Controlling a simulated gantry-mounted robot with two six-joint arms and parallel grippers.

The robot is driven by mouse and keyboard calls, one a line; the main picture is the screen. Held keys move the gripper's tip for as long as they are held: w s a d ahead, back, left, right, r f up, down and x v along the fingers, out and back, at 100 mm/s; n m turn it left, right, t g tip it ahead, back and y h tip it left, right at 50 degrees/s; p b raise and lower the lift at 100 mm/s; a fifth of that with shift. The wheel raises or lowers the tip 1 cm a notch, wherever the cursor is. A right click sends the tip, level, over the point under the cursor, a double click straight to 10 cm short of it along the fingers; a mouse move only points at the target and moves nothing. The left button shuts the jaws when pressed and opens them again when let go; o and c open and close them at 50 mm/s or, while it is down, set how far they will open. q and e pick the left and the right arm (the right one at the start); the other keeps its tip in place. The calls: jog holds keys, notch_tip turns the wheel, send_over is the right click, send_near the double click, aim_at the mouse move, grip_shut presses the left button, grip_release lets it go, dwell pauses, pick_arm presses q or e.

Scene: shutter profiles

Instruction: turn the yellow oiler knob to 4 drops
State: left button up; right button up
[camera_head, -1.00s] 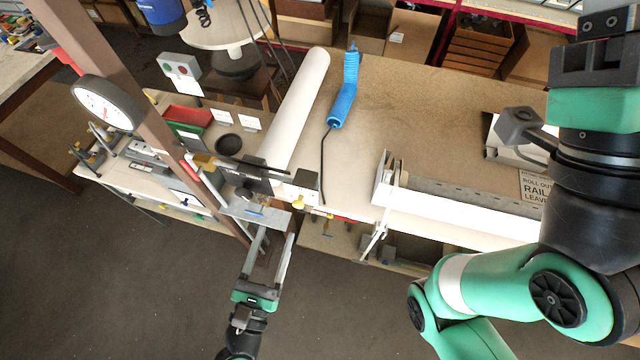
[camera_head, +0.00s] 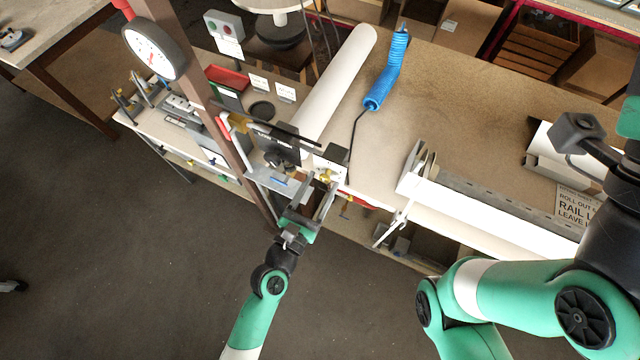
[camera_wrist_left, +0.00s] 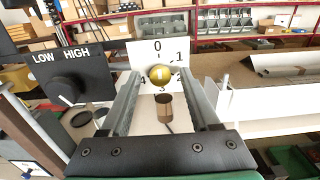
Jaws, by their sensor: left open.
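The yellow oiler knob (camera_wrist_left: 160,73) sits on a white dial plate (camera_wrist_left: 140,52) in the left wrist view. The numbers run 0 at top, 1 and 2 on the right, 3 below, 4 on the left. I cannot tell which number the knob points to. The knob (camera_head: 327,175) is small in the head view, on the front of a white box. My left gripper (camera_head: 320,187) is open and empty. In the left wrist view its two fingers (camera_wrist_left: 160,90) reach forward on either side of the knob, with no visible contact.
A black LOW/HIGH switch box (camera_wrist_left: 68,75) stands close left of the left finger. A brown cylinder (camera_wrist_left: 165,107) shows below the dial between the fingers. A brown post with a gauge (camera_head: 153,48) rises left of the gripper. A white roll (camera_head: 340,85) lies behind.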

pick_arm(q)
jog(key=shift+w, duration=0.1)
grip_shut()
